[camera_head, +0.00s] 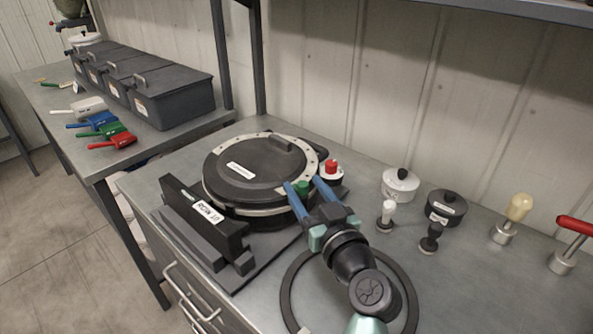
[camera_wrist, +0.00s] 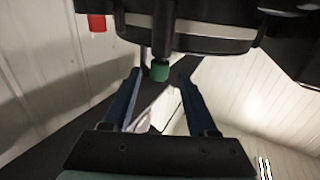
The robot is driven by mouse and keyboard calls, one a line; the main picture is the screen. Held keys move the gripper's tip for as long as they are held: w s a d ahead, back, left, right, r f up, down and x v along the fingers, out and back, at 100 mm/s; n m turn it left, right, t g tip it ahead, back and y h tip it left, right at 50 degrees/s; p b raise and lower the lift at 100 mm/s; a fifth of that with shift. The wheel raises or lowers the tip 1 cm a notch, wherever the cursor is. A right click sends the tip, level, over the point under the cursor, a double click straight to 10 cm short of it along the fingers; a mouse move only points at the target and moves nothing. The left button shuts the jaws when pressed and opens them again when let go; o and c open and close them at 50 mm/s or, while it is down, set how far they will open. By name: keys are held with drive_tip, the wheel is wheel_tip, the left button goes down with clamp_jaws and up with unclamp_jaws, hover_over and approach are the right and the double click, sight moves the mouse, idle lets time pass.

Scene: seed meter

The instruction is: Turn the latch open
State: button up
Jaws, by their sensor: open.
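The seed meter (camera_head: 250,170) is a round black housing with a black lid and a pale rim. A latch with a green knob (camera_head: 301,187) sits at its near right side; in the wrist view the green knob (camera_wrist: 160,69) hangs on a dark stem below the rim. My gripper (camera_head: 306,183) is open, its two blue fingers on either side of the green knob. In the wrist view my gripper (camera_wrist: 159,76) shows gaps between the knob and both fingers. How deep the knob sits between them is hard to tell.
A red knob (camera_head: 331,166) stands right of the meter. A black block with a label (camera_head: 205,215) stands in front of it. White (camera_head: 399,185) and black (camera_head: 446,206) lidded pots, small plungers and a red-handled tool (camera_head: 573,226) lie to the right. Dark bins (camera_head: 172,95) stand on another bench.

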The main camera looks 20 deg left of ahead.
drive_tip(key=shift+x, duration=2.55)
drive_tip(key=shift+c, duration=0.2)
clamp_jaws()
